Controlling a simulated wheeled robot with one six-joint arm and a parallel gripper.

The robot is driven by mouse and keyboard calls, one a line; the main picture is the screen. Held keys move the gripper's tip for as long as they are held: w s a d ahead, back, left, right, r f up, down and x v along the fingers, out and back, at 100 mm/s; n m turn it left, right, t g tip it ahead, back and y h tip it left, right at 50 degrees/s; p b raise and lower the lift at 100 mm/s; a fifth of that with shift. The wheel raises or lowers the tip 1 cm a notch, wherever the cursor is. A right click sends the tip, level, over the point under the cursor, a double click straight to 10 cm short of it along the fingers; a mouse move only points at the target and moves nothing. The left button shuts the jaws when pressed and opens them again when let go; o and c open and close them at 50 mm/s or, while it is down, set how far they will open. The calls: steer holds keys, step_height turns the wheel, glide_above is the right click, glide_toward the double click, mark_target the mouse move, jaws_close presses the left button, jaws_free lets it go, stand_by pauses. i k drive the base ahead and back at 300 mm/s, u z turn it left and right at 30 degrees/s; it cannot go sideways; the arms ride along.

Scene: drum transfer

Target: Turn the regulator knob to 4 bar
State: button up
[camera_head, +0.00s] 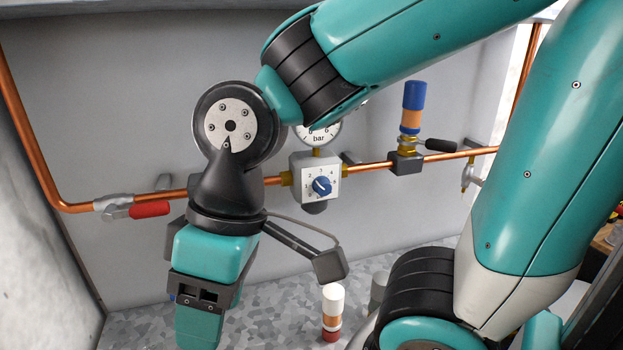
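The blue regulator knob (322,186) sits on a white square regulator body (305,176) on the copper pipe, with a numbered scale around it. A light mark crosses the knob; I cannot read its setting for sure. A round gauge (318,135) marked "bar" stands above the body; my arm hides its upper part and needle. My gripper (200,330) hangs pointing down, left of and below the knob, apart from it. Its fingertips are not clearly visible, so I cannot tell its opening.
The copper pipe (365,167) runs along the grey wall. A red-handled valve (150,209) is at left. A black-handled valve (440,145) and a blue-and-orange cylinder (413,105) are at right. A white, orange and red cylinder (332,312) stands on the speckled surface (285,300) below.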

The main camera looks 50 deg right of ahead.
mark_target(321, 185)
steer(key=z, duration=1.15)
steer(key=k, duration=0.95)
steer(key=u, duration=0.6)
